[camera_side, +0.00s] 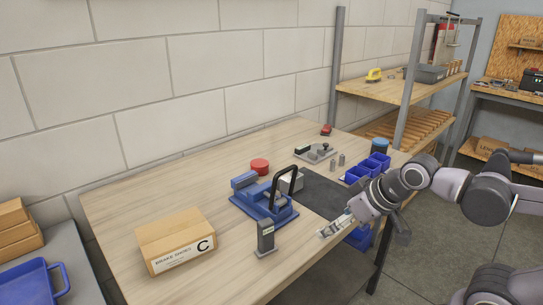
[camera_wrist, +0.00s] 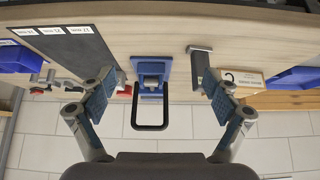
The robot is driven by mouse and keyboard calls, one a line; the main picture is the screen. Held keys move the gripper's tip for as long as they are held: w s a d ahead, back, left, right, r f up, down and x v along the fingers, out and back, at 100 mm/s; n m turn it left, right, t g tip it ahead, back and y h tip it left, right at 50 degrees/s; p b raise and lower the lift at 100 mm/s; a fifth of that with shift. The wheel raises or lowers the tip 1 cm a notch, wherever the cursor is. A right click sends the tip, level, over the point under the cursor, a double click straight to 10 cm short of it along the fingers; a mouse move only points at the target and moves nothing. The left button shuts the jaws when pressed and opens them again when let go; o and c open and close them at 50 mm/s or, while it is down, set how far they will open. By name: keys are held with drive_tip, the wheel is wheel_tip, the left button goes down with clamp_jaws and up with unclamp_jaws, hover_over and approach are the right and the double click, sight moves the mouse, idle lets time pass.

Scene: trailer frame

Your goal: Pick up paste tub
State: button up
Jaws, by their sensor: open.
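A low round red tub (camera_side: 260,166) stands on the wooden table behind the blue clamp fixture. In the wrist view, a small bit of red (camera_wrist: 126,90) beside the fixture may be this tub. A round blue-topped container (camera_side: 380,146) stands at the table's far right, behind the blue bins. I cannot tell from any label which of the two is the paste tub. My gripper (camera_side: 332,228) is at the table's front edge, right of the fixture and apart from both. In the wrist view, its fingers (camera_wrist: 160,97) are spread wide with nothing between them.
The blue clamp fixture (camera_side: 262,204) with a black handle (camera_wrist: 150,127) and a grey upright block (camera_side: 266,238) stand near my gripper. A cardboard box (camera_side: 177,243) is at front left. Blue bins (camera_side: 361,172) and a dark mat (camera_side: 322,190) lie right. The table's left rear is clear.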

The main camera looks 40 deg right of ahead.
drive_tip(key=w+d+r+m+h, duration=0.2)
drive_tip(key=w+d+r+m, duration=0.1)
drive_tip(key=w+d+r, duration=0.55)
drive_tip(key=m+g+h, duration=0.3)
drive_tip(key=m, duration=0.3)
hover_over(382, 142)
drive_tip(key=s+a, duration=0.3)
drive_tip(key=a, duration=0.1)
wheel_tip(382, 142, down, 8)
drive_tip(key=r, duration=0.1)
drive_tip(key=x, duration=0.4)
drive_tip(key=shift+d+f, duration=0.2)
drive_tip(key=shift+f, duration=0.15)
drive_tip(key=shift+x, duration=3.15)
drive_tip(key=shift+w+r, duration=0.1)
drive_tip(key=shift+w, duration=0.05)
drive_tip(key=c, duration=1.5)
